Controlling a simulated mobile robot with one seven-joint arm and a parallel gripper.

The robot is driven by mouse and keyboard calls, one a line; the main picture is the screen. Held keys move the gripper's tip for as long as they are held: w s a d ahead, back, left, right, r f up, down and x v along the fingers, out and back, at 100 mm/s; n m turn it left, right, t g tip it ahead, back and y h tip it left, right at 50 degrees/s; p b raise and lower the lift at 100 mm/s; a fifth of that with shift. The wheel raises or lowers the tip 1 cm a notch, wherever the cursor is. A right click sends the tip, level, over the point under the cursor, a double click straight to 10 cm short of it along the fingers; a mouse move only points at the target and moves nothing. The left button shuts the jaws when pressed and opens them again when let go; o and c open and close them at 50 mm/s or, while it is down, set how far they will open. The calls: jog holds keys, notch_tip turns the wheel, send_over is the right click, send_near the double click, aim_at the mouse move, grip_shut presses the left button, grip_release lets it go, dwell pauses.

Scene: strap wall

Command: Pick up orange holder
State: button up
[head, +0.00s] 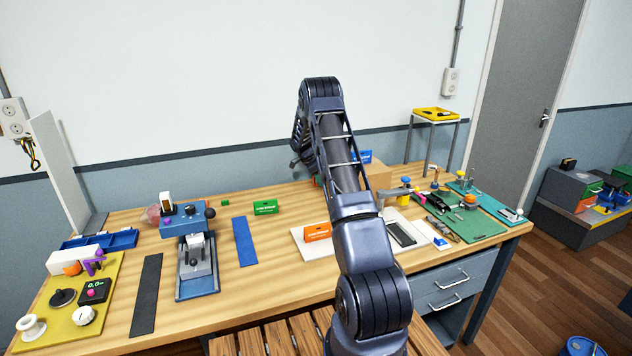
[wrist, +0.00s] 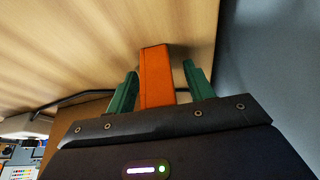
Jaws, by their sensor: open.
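An orange block-shaped holder (wrist: 156,78) shows in the wrist view, standing out from the wooden surface. My gripper (wrist: 160,68) has its two green fingers apart, one on each side of this holder. I cannot tell whether either finger touches it. In the head view my gripper is mostly hidden behind my arm, near the back wall. A small orange patch (head: 315,181) shows beside the arm there. Another orange holder with white lettering (head: 318,232) stands on a white board (head: 313,248) near the bench middle, left of my arm.
A green holder (head: 265,207) stands left on the bench (head: 290,285), and a blue holder (head: 362,156) sits behind my arm. A blue press-like device (head: 195,255) is at left. Tools lie on a green mat (head: 482,222) at right. The wall (wrist: 265,60) is close to my gripper.

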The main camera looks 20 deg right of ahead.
jog(key=shift+c, duration=0.4)
jog(key=c, duration=1)
jog(key=shift+c, duration=0.2)
